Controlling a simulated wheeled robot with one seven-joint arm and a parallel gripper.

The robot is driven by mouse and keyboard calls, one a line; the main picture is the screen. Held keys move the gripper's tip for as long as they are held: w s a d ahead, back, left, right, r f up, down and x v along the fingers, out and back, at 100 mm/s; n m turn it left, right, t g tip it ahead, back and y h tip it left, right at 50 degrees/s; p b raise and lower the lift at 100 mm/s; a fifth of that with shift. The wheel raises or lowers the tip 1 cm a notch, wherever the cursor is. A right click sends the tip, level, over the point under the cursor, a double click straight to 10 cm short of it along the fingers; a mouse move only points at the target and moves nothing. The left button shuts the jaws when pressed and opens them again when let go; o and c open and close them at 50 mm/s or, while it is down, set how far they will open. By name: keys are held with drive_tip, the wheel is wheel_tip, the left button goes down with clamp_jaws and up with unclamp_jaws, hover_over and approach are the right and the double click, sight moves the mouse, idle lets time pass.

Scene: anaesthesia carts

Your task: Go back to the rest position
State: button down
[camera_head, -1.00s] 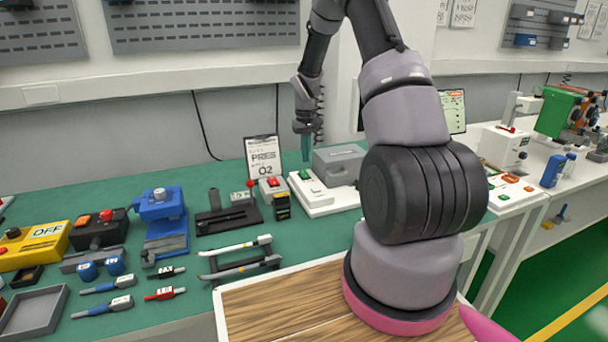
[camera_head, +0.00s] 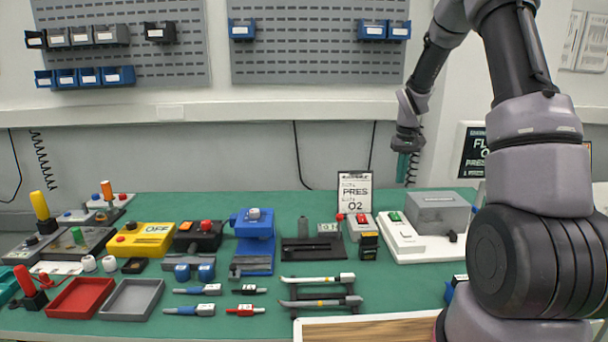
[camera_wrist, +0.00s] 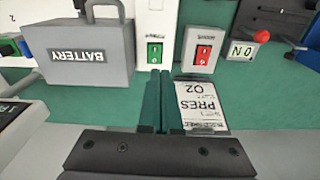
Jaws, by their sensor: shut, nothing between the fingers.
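My gripper (camera_head: 403,166) hangs from the raised arm at the upper right of the head view, fingers pointing down. It is above the back of the green table (camera_head: 310,262), in front of the wall and clear of the objects. In the wrist view my gripper's teal fingers (camera_wrist: 161,103) are closed together with nothing between them.
A grey battery box (camera_head: 438,212) and a white switch box (camera_head: 398,232) stand below the gripper. A clipboard (camera_head: 354,190) stands to its left. Several devices, trays and tools cover the table's left and middle. The air above the table is free.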

drive_tip(key=s+a+r+m+t, duration=0.1)
drive_tip(key=s+a+r+t, duration=0.1)
drive_tip(key=s+r, duration=0.55)
drive_tip(key=s+a+r+m+t, duration=0.1)
drive_tip(key=s+a+r, duration=0.3)
drive_tip(key=r, duration=0.7)
drive_tip(key=s+a+r+t+y, duration=0.1)
drive_tip(key=s+r, duration=0.2)
drive_tip(key=s, duration=0.6)
drive_tip(key=s+a+r+m+t+y, duration=0.1)
drive_tip(key=s+a+r+t, duration=0.1)
drive_tip(key=s, duration=0.8)
drive_tip(key=shift+s+r+m, duration=0.25)
drive_tip(key=shift+r+m, duration=0.05)
drive_tip(key=shift+r, duration=0.55)
drive_tip(key=shift+a, duration=0.1)
